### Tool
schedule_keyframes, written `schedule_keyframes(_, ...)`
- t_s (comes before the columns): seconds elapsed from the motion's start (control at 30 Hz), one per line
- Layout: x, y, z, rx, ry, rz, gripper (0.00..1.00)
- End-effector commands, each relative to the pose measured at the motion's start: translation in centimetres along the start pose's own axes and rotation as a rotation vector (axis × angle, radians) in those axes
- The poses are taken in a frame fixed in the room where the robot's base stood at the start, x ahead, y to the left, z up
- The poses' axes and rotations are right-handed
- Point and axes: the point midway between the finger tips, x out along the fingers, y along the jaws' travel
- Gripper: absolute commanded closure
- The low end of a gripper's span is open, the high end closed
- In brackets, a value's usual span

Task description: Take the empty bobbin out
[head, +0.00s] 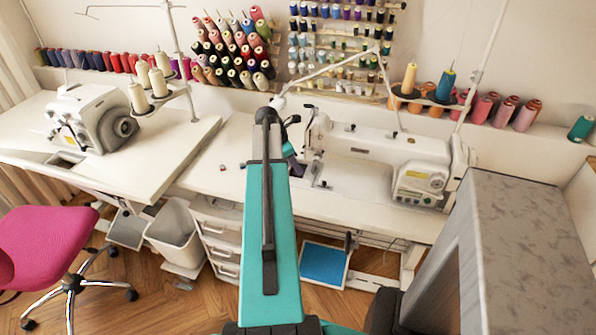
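The white sewing machine (375,155) stands on the right-hand table, beyond my teal arm. My gripper (297,167) is by the left, needle end of this machine. It is small and partly hidden by my own arm, so I cannot tell whether its fingers are open or shut, or whether it touches the machine. I cannot make out an empty bobbin in the machine; that area is small and partly covered. A tiny dark reddish piece (222,167) lies on the white table (232,140) left of my arm; it may be a bobbin, but it is too small to tell.
A second white machine (93,118) stands on the left table. Thread cones and spools line the wall behind. A thread stand (430,98) rises behind the sewing machine. A grey box-like unit (530,250) is at right, a pink chair (45,245) at left. Tabletop left of my arm is mostly clear.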

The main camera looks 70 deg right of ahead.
Motion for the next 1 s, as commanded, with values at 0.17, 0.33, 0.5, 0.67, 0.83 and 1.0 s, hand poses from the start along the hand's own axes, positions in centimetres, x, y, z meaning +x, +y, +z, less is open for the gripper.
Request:
schedule_keyframes(0.17, 0.29, 0.01, 0.02, 0.0, 0.0, 0.001, 0.78)
schedule_keyframes(0.33, 0.28, 0.01, 0.04, 0.001, 0.0, 0.001, 0.78)
schedule_keyframes(0.5, 0.27, 0.0, 0.05, 0.001, 0.0, 0.001, 0.78)
schedule_keyframes(0.67, 0.27, -0.01, 0.06, 0.001, 0.0, 0.001, 0.86)
schedule_keyframes(0.83, 0.27, -0.01, 0.08, 0.001, 0.0, 0.0, 1.0)
schedule_keyframes(1.0, 0.27, -0.01, 0.09, 0.001, 0.0, 0.0, 1.0)
